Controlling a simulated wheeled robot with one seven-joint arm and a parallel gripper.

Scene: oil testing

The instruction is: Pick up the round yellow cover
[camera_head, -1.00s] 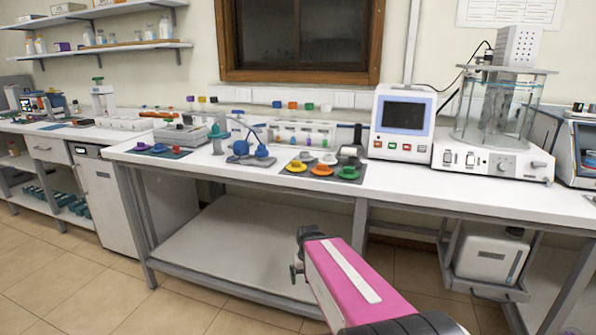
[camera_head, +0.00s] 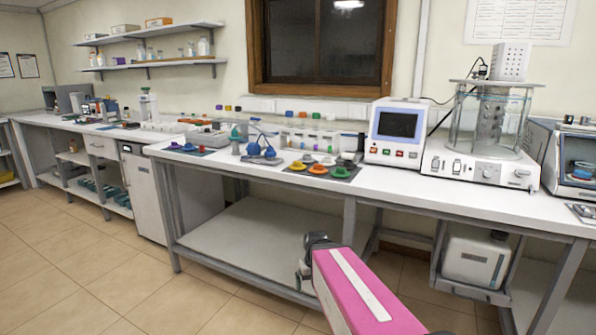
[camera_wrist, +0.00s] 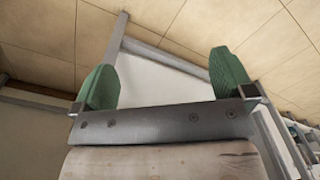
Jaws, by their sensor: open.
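The round yellow cover (camera_head: 298,166) lies on a dark mat (camera_head: 345,177) on the white workbench in the head view. An orange cover (camera_head: 317,170) and a green cover (camera_head: 340,172) sit in a row to its right, with paler covers behind. My gripper shows in the wrist view (camera_wrist: 165,85) with two green fingers spread wide and nothing between them. In the head view my arm reaches in from the bottom, below and in front of the bench edge, well apart from the yellow cover. The yellow cover is not seen in the wrist view.
A device with a screen (camera_head: 397,130) and a glass bath (camera_head: 485,125) stand right of the covers. Blue-knobbed equipment (camera_head: 262,152) and another mat with small covers (camera_head: 187,149) are to the left. The bench's lower shelf (camera_head: 250,240) is bare. Open floor lies in front.

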